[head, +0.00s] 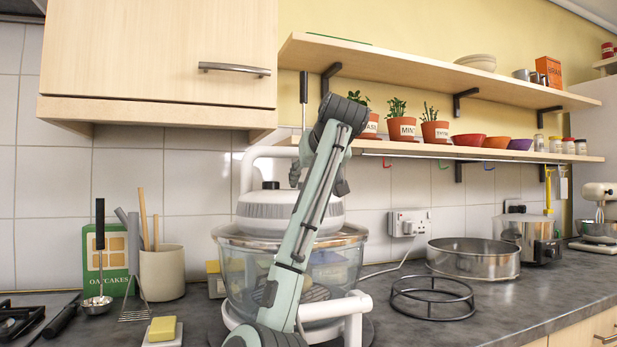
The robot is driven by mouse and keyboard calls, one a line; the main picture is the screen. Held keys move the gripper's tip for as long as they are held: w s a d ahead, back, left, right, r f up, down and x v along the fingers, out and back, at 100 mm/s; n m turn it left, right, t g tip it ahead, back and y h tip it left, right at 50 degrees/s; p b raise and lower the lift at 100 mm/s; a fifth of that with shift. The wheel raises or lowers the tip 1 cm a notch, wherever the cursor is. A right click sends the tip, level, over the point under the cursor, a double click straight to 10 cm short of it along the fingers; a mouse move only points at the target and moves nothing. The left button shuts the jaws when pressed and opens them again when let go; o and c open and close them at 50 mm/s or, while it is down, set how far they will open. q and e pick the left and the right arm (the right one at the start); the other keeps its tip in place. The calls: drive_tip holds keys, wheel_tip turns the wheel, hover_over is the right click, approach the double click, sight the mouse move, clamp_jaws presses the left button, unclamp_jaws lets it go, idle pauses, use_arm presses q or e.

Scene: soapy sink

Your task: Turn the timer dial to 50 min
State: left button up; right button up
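A countertop oven with a glass bowl (236,272) and a pale grey lid (258,212) stands in the middle of the worktop. A small black knob (270,185) shows on top of the lid; I cannot tell whether it is the timer dial. No dial markings or minute figures are readable. One arm, which seems to be my left, rises from the bottom edge across the front of the oven and hides part of the lid. Its gripper (318,178) is mostly hidden behind the arm near the lid top, so its fingers are unclear. My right gripper is not in view.
A white tubular frame (252,158) rises behind the lid. A steel ring (473,257) and black wire rack (432,299) lie to the right. A utensil pot (162,273), oatcakes box (125,258) and yellow block (162,329) are left. A cupboard (160,60) and shelf (480,153) overhang.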

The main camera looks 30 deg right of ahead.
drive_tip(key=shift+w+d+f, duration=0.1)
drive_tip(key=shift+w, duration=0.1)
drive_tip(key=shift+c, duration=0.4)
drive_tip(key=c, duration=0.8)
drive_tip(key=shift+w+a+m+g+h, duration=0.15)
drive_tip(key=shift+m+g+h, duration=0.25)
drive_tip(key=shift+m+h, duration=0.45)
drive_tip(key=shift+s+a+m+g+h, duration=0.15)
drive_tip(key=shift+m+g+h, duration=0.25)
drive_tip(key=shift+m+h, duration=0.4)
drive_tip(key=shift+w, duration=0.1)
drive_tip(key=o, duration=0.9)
